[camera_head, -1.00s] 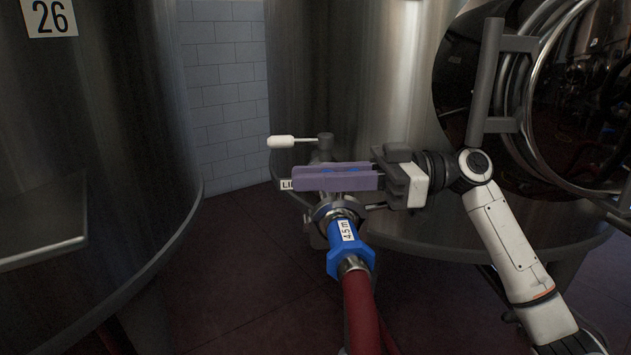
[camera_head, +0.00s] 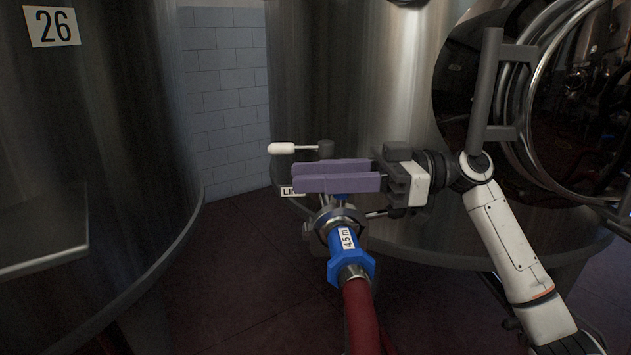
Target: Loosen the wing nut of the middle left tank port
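The tank port's metal clamp (camera_head: 341,216) sits low on the middle tank, joined to a blue hose coupling (camera_head: 350,268) labelled 4.5 m. My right gripper (camera_head: 335,178) comes in from the right with its two long purple fingers level over the clamp, pointing left. A small bit of blue (camera_head: 339,197) shows just under the fingers, above the clamp. The fingers hide much of the area behind them. I cannot make out the wing nut clearly, nor whether the fingers close on anything. My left gripper is not in view.
A white-handled valve lever (camera_head: 283,148) sticks out left, just above the fingertips. A red hose (camera_head: 362,315) runs down from the coupling. Tank 26 (camera_head: 90,130) stands at left, a round open hatch (camera_head: 560,100) at right. Floor is free between the tanks.

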